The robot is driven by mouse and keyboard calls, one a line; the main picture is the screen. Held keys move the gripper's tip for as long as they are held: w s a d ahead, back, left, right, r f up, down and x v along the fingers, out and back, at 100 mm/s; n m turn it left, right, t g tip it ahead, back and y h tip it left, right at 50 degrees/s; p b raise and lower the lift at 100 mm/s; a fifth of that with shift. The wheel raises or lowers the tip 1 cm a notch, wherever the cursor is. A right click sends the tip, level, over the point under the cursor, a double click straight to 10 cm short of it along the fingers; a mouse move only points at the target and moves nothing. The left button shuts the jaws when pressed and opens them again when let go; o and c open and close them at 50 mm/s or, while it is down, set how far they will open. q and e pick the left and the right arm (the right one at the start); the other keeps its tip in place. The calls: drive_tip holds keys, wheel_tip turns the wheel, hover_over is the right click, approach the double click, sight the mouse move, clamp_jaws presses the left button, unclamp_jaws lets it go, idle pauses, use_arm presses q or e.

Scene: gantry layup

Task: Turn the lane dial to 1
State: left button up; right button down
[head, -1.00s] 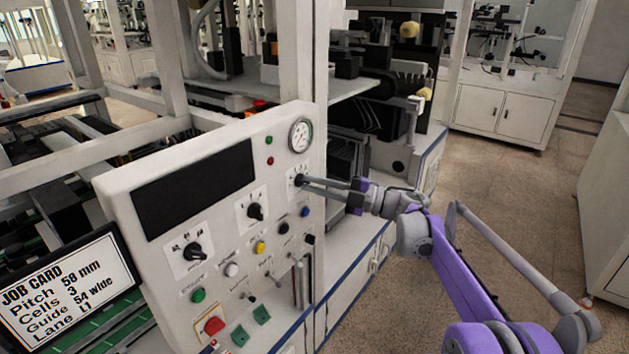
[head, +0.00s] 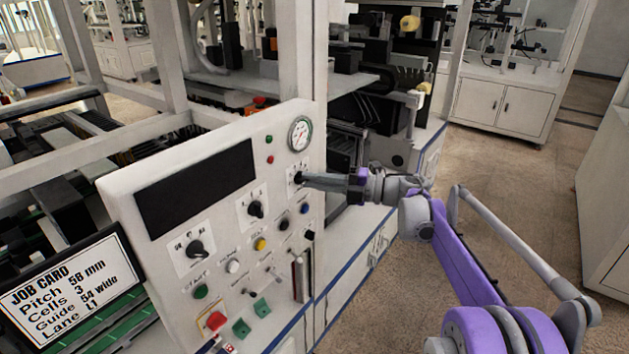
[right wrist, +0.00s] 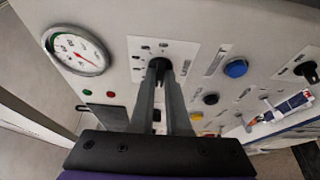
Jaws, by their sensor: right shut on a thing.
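My right gripper (head: 303,179) reaches from the right to the upper-right dial (head: 297,180) on the white control panel (head: 170,290). In the right wrist view its two fingers (right wrist: 160,76) are shut on the black knob of that dial (right wrist: 159,64), which sits on a white label plate (right wrist: 178,49). The fingers hide much of the knob, and its marks are too small to read, so I cannot tell its setting. The job card (head: 72,288) at lower left reads "Lane L1". My left gripper is not in view.
Two more black dials, one in the middle (head: 255,210) and one at left (head: 194,249), sit on the panel. A pressure gauge (head: 300,134) is just above the held dial. Several buttons, including a blue one (right wrist: 236,68), lie close by. The floor at right is open.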

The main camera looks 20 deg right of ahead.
drive_tip(key=c, duration=0.9)
unclamp_jaws()
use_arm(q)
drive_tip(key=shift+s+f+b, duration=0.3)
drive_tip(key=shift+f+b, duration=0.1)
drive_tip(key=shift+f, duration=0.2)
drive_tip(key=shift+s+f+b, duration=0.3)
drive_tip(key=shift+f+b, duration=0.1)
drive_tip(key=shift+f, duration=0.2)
use_arm(e)
drive_tip(key=v, duration=1.1)
drive_tip(key=shift+w+a+r, duration=0.1)
drive_tip(key=shift+w, duration=0.05)
